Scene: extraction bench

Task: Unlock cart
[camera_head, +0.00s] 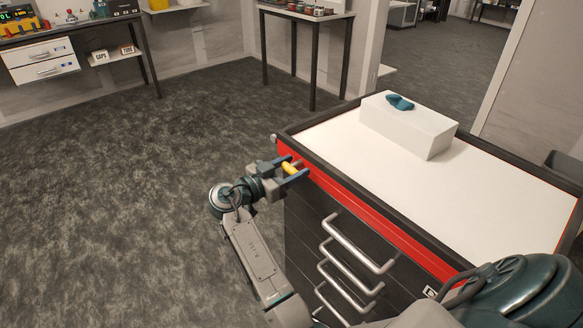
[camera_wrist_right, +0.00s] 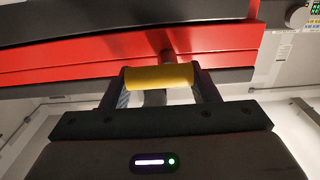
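The cart (camera_head: 440,262) stands at the right in the head view, with a red front strip, black drawers and metal bar handles. A yellow handle (camera_head: 290,168) sticks out from the red strip near the cart's left corner. In the right wrist view the yellow handle (camera_wrist_right: 159,77) lies crosswise on a short stem from the red strip. My right gripper (camera_head: 296,172) has one finger at each end of the yellow handle, with no clear gap, and looks shut on it. The right gripper's fingers (camera_wrist_right: 162,88) also show in the wrist view. My left gripper is out of view.
A white block (camera_head: 405,130) with a teal object (camera_head: 400,102) on it stands on the cart's white top. A side table (camera_head: 305,14) with small jars and a bench with drawers (camera_head: 42,60) stand at the back. The carpet left of the cart is clear.

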